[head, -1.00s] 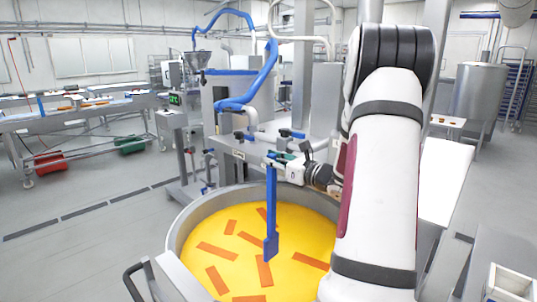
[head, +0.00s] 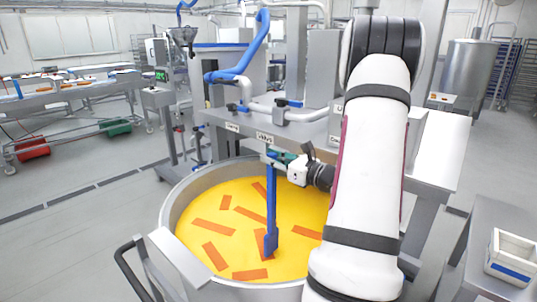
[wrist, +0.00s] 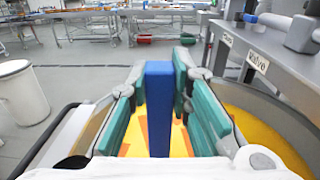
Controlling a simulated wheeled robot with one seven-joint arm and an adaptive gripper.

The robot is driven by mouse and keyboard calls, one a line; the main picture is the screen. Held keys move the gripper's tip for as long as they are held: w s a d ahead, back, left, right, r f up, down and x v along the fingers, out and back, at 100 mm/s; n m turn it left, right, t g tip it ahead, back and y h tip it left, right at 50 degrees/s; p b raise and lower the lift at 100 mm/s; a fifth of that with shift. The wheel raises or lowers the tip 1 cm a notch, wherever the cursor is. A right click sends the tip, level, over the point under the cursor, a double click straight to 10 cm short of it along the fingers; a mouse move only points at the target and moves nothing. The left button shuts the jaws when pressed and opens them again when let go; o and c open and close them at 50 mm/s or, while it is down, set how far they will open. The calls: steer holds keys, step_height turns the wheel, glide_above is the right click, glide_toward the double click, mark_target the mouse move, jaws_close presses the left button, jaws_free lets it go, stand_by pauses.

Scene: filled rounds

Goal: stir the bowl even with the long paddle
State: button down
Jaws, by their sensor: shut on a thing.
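The long blue paddle (head: 271,205) hangs upright from my gripper (head: 280,158) over the large round metal bowl (head: 172,195). The bowl holds a yellow filling (head: 195,205) with several separate orange strips (head: 213,228) spread over it. The paddle's lower end overlaps the filling near the middle; I cannot tell whether it dips in. In the wrist view, the green-padded fingers of my gripper are shut on the blue shaft (wrist: 158,110). My arm hides the bowl's right side in the head view.
A grey machine with a label-bearing ledge (head: 290,133) stands just behind the bowl. A handle rail (head: 130,265) sticks out at the front left. A white box (head: 512,258) sits on a table at the right.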

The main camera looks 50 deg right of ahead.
mark_target(275, 193)
steer(key=shift+f+b, duration=3.75)
steer(key=shift+f, duration=2.2)
steer(key=s+p, duration=0.2)
steer(key=s, duration=0.7)
steer(key=w+d+b, duration=0.3)
steer(key=w+d, duration=0.4)
steer(key=w, duration=0.2)
steer(key=w+a+b, duration=0.3)
steer(key=w+a, duration=0.3)
steer(key=w, duration=0.3)
steer(key=s, duration=0.3)
steer(key=s+p, duration=0.1)
steer(key=s, duration=0.2)
steer(key=s+a+p, duration=0.1)
steer(key=s, duration=0.2)
